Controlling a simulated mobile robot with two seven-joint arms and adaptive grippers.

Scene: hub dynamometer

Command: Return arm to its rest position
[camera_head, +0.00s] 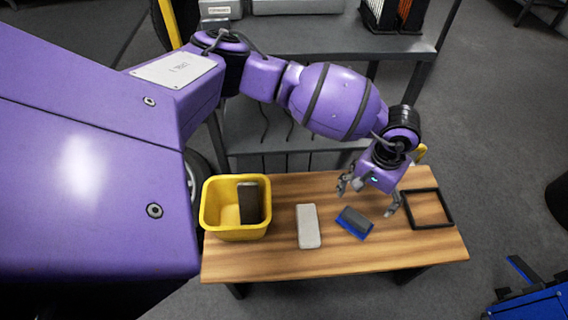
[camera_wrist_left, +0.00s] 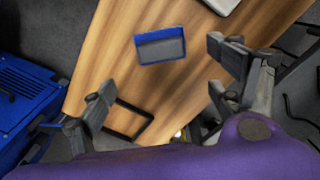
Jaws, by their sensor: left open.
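My left arm is purple and reaches in from the left in the head view. Its left gripper (camera_head: 368,199) is open and empty above the right part of the wooden table (camera_head: 265,262). In the left wrist view the left gripper (camera_wrist_left: 165,80) shows its two fingers spread wide apart. A blue and grey block (camera_head: 355,222) lies on the table just below the fingers, apart from them. It also shows in the left wrist view (camera_wrist_left: 160,46). My right gripper is not in view.
A yellow bin (camera_head: 236,231) holding a dark block (camera_head: 249,202) stands at the table's left. A light grey block (camera_head: 308,226) lies mid-table. A black square frame (camera_head: 449,208) lies at the right. A grey shelf (camera_head: 335,42) stands behind. Blue equipment (camera_head: 535,303) is at lower right.

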